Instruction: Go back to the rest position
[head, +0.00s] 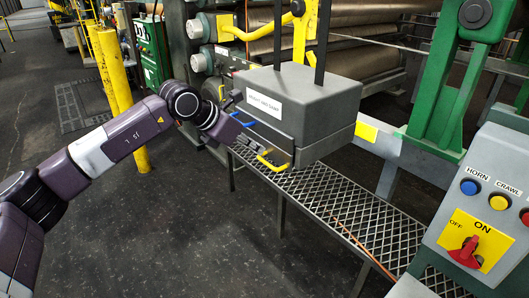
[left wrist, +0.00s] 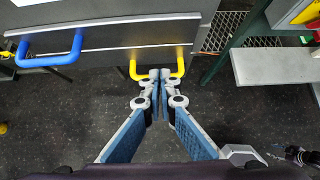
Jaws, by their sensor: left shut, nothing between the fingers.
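My left gripper (head: 262,147) reaches in from the left, beside the front of a grey box labelled "WEIGHT AND CLAMP" (head: 300,100). Its fingers are shut with nothing between them. A yellow handle (head: 273,163) on the box front is close to the fingertips, and a blue handle (head: 242,120) is further left. In the left wrist view the shut fingers (left wrist: 159,76) point at the box front, close to the yellow handle (left wrist: 179,68). I cannot tell whether they touch it. The blue handle (left wrist: 50,59) is at the upper left there.
A metal mesh walkway (head: 345,205) runs below the box. A control panel (head: 480,220) with buttons and a red switch stands at right, near a green frame (head: 445,90). Yellow posts (head: 120,90) stand behind my left arm. Dark floor at lower left is open.

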